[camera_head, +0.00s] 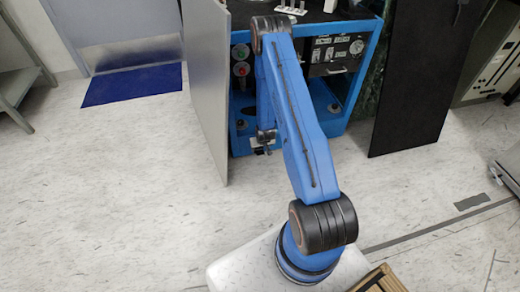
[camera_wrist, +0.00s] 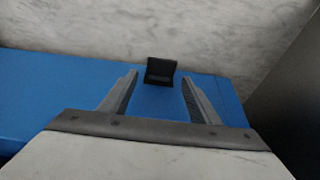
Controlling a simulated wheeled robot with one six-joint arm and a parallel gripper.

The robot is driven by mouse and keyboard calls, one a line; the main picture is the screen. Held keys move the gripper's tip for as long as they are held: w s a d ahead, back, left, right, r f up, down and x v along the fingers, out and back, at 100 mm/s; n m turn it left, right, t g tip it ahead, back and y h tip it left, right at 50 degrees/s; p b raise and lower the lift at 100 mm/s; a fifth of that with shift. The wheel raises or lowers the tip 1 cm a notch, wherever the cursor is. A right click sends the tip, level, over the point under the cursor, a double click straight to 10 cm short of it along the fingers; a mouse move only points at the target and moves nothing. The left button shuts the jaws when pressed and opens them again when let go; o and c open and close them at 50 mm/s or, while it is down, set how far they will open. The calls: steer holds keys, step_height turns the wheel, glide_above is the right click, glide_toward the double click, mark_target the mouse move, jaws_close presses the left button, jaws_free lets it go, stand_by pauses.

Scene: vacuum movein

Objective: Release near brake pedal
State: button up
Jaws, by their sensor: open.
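A small black pedal (camera_wrist: 160,71) shows in the wrist view, at the edge of a blue surface (camera_wrist: 60,92). My gripper (camera_wrist: 158,82) is open, with its two grey fingers spread apart on the left and right of the pedal in the picture. Nothing shows held between the fingers. I cannot tell whether the fingertips touch the pedal. In the head view my gripper (camera_head: 264,149) is small and points down at the front of the blue machine (camera_head: 240,146), near its base. The pedal cannot be made out in the head view.
A grey panel (camera_head: 206,85) stands open left of the machine, close to my gripper. A black panel (camera_head: 422,75) stands on the right. A blue mat (camera_head: 132,84) lies before a door at the left. The pale floor (camera_head: 110,190) at the left is clear.

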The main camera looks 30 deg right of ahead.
steer(key=v, duration=1.6)
steer(key=shift+r, duration=0.3)
steer(key=x, duration=0.5)
steer(key=s+x, duration=0.1)
steer(key=x, duration=1.1)
steer(key=shift+s+a+f, duration=0.2)
steer(key=shift+s+f, duration=0.05)
steer(key=shift+f, duration=0.15)
